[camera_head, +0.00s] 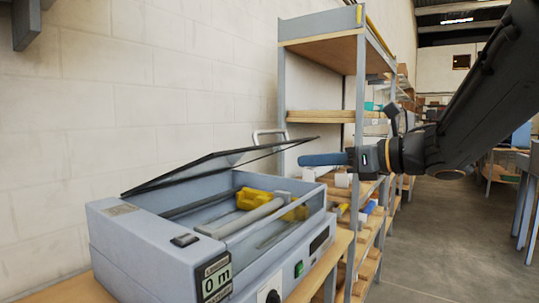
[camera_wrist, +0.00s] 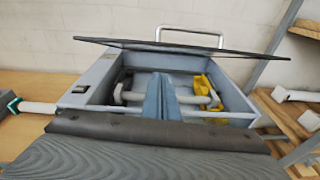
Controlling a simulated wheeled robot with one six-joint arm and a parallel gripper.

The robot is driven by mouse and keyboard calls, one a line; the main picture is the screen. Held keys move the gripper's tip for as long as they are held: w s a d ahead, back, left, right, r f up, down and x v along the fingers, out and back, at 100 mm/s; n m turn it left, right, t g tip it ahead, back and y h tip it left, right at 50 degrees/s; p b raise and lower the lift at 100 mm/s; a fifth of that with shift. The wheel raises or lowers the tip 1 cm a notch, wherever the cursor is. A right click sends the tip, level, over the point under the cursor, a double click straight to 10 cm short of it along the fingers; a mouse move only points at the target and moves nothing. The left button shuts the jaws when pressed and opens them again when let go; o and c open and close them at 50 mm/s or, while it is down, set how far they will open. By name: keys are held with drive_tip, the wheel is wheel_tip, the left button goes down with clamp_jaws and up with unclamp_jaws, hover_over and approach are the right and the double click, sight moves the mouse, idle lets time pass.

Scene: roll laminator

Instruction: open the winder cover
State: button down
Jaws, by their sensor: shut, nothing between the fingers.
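The winder cover (camera_head: 215,163) is a dark-framed, see-through panel on the grey-blue laminator (camera_head: 140,240). It stands raised at a tilt, with an open gap above the winder bay. In the wrist view the cover (camera_wrist: 130,45) is nearly edge-on across the top of the bay. Its pale handle (camera_head: 268,133) rises beyond the panel; it also shows in the wrist view (camera_wrist: 190,30). My gripper (camera_head: 305,160) is shut and empty, just right of the cover in the head view. In the wrist view its fingers (camera_wrist: 163,85) point toward the bay below the cover; contact is unclear.
Inside the bay are a grey roller (camera_head: 245,217) and yellow parts (camera_head: 252,198). The laminator stands on a wooden bench (camera_head: 335,255) against a white block wall. A shelf rack (camera_head: 360,90) with several items stands close behind and right. Open floor lies at right.

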sight(265, 148)
drive_tip(key=shift+n+g, duration=0.3)
drive_tip(key=shift+n, duration=0.2)
drive_tip(key=shift+w+a+r+p, duration=0.35)
drive_tip(key=shift+w+a+p, duration=0.65)
drive_tip(key=shift+a, duration=0.55)
drive_tip(key=shift+w+a+r+p, duration=0.35)
drive_tip(key=shift+w+a+p, duration=0.5)
drive_tip(key=shift+w+a, duration=0.5)
drive_tip(key=shift+w+a+r+p, duration=0.35)
drive_tip(key=shift+w+a+p, duration=0.55)
drive_tip(key=shift+a, duration=0.85)
